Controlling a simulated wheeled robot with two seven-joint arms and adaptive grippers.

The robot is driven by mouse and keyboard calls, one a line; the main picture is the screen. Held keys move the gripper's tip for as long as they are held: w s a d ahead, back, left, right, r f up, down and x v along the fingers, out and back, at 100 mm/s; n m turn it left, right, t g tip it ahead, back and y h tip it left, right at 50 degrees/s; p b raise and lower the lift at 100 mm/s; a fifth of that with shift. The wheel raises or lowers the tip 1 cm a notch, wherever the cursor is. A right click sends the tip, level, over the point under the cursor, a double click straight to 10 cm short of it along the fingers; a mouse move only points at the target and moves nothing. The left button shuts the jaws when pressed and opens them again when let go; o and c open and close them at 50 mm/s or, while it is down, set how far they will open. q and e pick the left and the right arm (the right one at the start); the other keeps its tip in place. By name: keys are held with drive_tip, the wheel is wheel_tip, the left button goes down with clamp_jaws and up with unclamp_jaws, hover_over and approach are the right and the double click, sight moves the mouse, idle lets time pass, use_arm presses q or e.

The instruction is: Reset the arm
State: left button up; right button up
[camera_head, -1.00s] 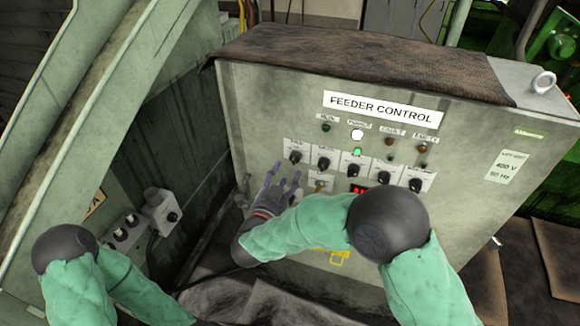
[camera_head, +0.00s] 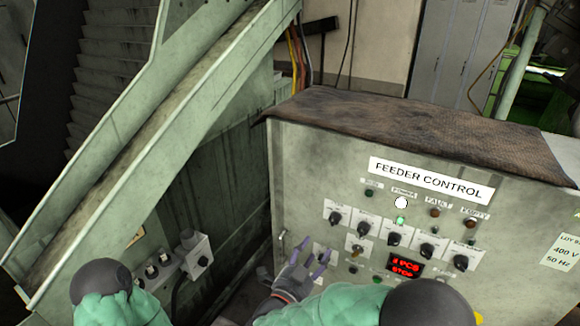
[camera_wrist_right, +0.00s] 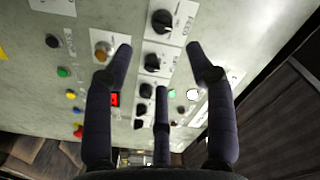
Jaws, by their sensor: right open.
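My right gripper (camera_head: 306,262) is open and empty in front of the lower left part of the feeder control panel (camera_head: 300,170). Its dark fingers are spread and also show in the right wrist view (camera_wrist_right: 160,70), with the panel's knobs and lamps behind them. I cannot tell from these views whether a fingertip touches the panel. My right arm in its green sleeve comes in from the bottom. My left arm shows only as a dark joint and green sleeve at the lower left; the left gripper is out of view.
The panel has a row of black knobs (camera_head: 394,238), a lit white lamp (camera_head: 401,203) and a red display (camera_head: 404,267). A brown cloth (camera_head: 420,135) covers the cabinet top. A sloping metal chute (camera_head: 160,140) and a small switch box (camera_head: 194,255) stand at the left.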

wheel_tip(320, 180, down, 26)
drive_tip(key=n+g+y, duration=0.5)
drive_tip(key=n+y, duration=0.4)
drive_tip(key=s+f+n+g+y, duration=0.2)
drive_tip(key=s+f+g, duration=0.2)
drive_tip(key=s+f, duration=0.3)
drive_tip(key=s+f+n+g+y, duration=0.2)
drive_tip(key=s+f+g, duration=0.3)
drive_tip(key=s, duration=0.9)
wheel_tip(320, 180, down, 2)
drive_tip(key=shift+s+a+f+g+y, duration=0.1)
drive_tip(key=shift+s+a+g+y, duration=0.15)
drive_tip(key=shift+y, duration=0.25)
